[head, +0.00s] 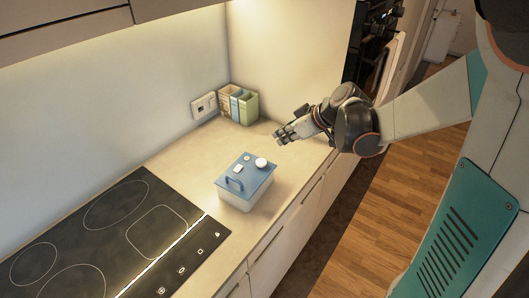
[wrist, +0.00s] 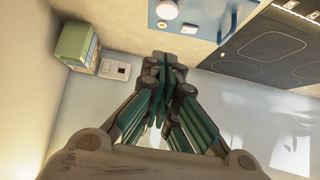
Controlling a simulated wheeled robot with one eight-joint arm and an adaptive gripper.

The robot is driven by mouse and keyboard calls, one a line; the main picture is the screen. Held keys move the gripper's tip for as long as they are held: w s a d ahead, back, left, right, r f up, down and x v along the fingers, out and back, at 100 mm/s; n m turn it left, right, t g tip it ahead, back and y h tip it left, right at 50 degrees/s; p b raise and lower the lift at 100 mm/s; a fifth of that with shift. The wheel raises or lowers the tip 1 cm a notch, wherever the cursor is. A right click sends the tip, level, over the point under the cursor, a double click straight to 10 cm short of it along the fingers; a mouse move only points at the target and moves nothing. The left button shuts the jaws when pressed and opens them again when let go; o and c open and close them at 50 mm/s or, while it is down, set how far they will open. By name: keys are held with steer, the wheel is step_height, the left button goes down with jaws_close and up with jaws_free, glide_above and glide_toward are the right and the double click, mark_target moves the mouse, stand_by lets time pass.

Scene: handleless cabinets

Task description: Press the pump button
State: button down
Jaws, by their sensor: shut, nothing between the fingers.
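A box with a blue lid (head: 258,181) and a pale lower body stands on the counter right of the cooktop. A large round white button (head: 261,162), which looks like the pump button, sits on the lid's right side. The lid also bears a small white square part, a small round part and a blue handle (head: 235,185). In the wrist view the lid (wrist: 213,12) and the round white button (wrist: 167,9) show at the top edge, partly cut off. My gripper (head: 279,138) is shut and empty, above the counter beyond the box, apart from it; it also shows in the wrist view (wrist: 165,60).
A black cooktop (head: 105,235) lies at the left. Green, blue and tan containers (head: 238,105) stand in the back corner by a wall socket (head: 203,106). The counter (head: 190,156) around the box is clear. A dark oven (head: 375,40) stands at the back right.

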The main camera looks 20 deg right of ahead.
steer(key=b, duration=0.3)
glide_above(264, 162)
steer(key=f, duration=0.7)
steer(key=shift+w+a+f, duration=0.1)
steer(key=shift+a+f, duration=0.15)
step_height(264, 162, down, 2)
steer(key=shift+d+f, duration=0.15)
steer(key=shift+f, duration=0.65)
